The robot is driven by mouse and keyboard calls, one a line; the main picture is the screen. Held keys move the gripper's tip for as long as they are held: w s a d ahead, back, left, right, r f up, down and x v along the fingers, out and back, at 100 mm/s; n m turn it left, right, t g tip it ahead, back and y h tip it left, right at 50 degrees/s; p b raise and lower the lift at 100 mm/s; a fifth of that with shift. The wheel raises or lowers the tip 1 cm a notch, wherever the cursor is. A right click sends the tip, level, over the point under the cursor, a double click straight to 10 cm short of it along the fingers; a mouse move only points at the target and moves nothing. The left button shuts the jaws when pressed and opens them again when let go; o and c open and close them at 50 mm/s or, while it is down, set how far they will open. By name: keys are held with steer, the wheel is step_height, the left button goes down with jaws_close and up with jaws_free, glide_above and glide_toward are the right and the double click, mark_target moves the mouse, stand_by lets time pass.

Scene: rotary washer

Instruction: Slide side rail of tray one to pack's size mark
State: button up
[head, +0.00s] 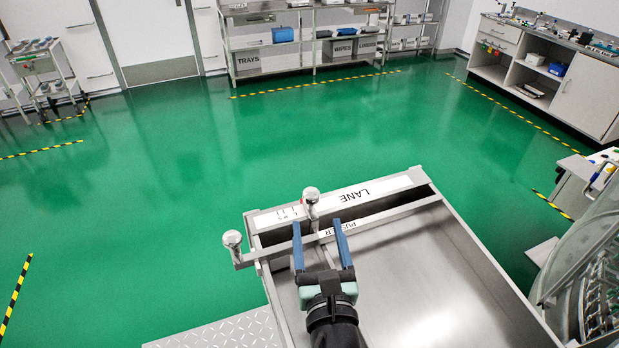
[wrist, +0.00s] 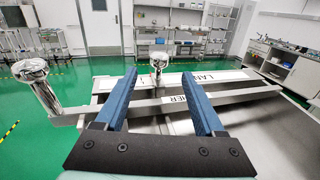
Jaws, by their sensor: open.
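A steel tray table (head: 440,258) has a white strip marked LANE (head: 368,192) along its far edge. Small size marks (head: 290,213) stand at the strip's left end, too small to read surely. A round-topped metal knob (head: 311,195) on a short post stands just right of them; it also shows in the wrist view (wrist: 158,60). A second knob (head: 232,240) is at the left end of the bar marked PUSHER (head: 378,215). My gripper (head: 318,224) is open and empty, its blue fingers just nearer than the first knob. No pack is recognisable.
A glass-domed machine (head: 590,265) stands close at the right. Shelving (head: 310,40) and a workbench (head: 555,70) line the back. The green floor (head: 150,170) beyond and left of the table is clear. A tread plate (head: 215,335) lies at the lower left.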

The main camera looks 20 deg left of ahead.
mark_target(310, 188)
steer(key=p+x, duration=0.1)
steer(key=x, duration=1.2)
steer(key=shift+s, duration=0.1)
jaws_close()
stand_by(1.1)
